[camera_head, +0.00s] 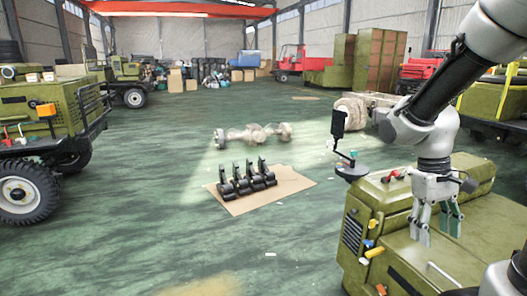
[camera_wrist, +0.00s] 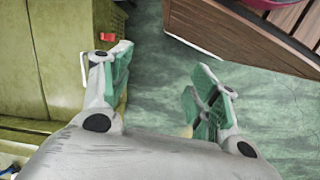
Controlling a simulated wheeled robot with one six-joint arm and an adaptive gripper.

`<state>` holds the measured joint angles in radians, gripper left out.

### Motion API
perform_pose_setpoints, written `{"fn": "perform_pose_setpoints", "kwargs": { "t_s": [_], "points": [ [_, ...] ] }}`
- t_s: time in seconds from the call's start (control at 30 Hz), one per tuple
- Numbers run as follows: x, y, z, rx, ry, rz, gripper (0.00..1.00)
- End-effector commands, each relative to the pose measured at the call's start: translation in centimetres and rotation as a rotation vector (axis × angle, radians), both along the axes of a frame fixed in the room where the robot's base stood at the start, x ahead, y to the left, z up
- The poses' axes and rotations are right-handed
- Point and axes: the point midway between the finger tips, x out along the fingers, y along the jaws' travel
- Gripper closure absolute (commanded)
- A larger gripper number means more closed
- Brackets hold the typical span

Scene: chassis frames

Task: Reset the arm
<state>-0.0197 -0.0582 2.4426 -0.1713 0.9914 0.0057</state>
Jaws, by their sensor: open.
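My gripper (camera_head: 437,218) hangs at the right of the head view, fingers pointing down over the olive-green vehicle (camera_head: 398,262). Its two fingers are spread apart with nothing between them. In the wrist view, my gripper (camera_wrist: 160,95) also shows open and empty, with green floor visible between the fingers. My arm (camera_head: 450,85) comes in from the upper right of the head view and is bent down at the wrist.
Several black parts (camera_head: 247,180) stand on a cardboard sheet (camera_head: 297,181) on the floor. An axle (camera_head: 252,135) lies behind them. A green vehicle (camera_head: 40,130) stands at left. In the wrist view, a wooden-slatted object (camera_wrist: 240,30) is at upper right. The middle floor is largely clear.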

Motion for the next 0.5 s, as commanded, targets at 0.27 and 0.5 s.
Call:
{"fn": "perform_pose_setpoints", "kwargs": {
  "t_s": [0.27, 0.5],
  "points": [
    [-4.3, 3.0, 6.1, 0.147, -0.356, -0.109, 0.39],
    [-5.8, 2.9, 10.3, 0.159, -0.567, -0.102, 0.39]
  ]
}}
